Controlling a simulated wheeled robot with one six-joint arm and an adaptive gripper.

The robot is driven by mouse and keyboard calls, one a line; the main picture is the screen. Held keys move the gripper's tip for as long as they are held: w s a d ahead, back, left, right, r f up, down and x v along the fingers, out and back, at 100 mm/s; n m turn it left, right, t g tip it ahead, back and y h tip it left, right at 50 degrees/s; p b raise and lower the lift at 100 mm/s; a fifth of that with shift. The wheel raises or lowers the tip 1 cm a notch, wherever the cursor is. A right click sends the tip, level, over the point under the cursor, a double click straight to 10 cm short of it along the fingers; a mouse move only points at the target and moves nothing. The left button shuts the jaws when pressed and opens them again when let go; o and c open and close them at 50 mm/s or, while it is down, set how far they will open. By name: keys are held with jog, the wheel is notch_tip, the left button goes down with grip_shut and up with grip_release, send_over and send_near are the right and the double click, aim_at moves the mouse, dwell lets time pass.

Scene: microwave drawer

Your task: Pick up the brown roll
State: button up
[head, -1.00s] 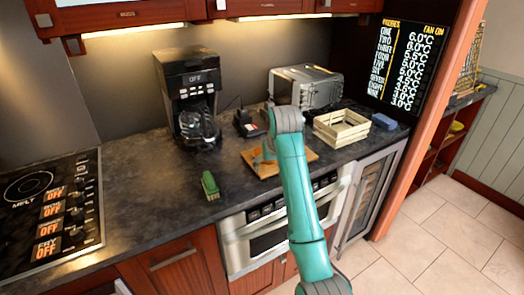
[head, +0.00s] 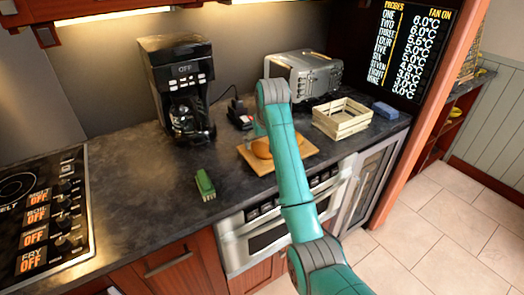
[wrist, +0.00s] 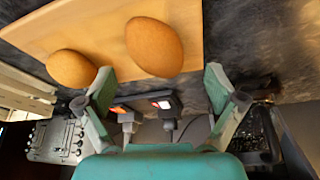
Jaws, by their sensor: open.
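Two smooth brown rolls lie on a light wooden board (wrist: 60,28) in the wrist view: one near the middle (wrist: 154,47) and a smaller-looking one (wrist: 71,69) at the left. In the head view, one brown roll (head: 262,149) shows on the board (head: 252,163), just left of my arm; the other is not clearly visible there. My gripper (wrist: 158,74) is open and empty. The middle roll appears between and beyond its fingertips, and the left roll lies outside the left finger. In the head view my arm hides most of the gripper and part of the board.
A coffee machine (head: 177,85) stands behind left, a toaster oven (head: 308,73) behind, and a slatted wooden crate (head: 342,118) to the right. A green brush-like object (head: 205,184) lies front left. The counter left of it is clear up to the cooktop (head: 40,215).

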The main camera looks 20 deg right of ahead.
aim_at(263, 147)
jog(key=x, duration=0.4)
jog(key=shift+s+d+f, duration=0.1)
jog(key=shift+c, duration=0.2)
jog(key=c, duration=1.2)
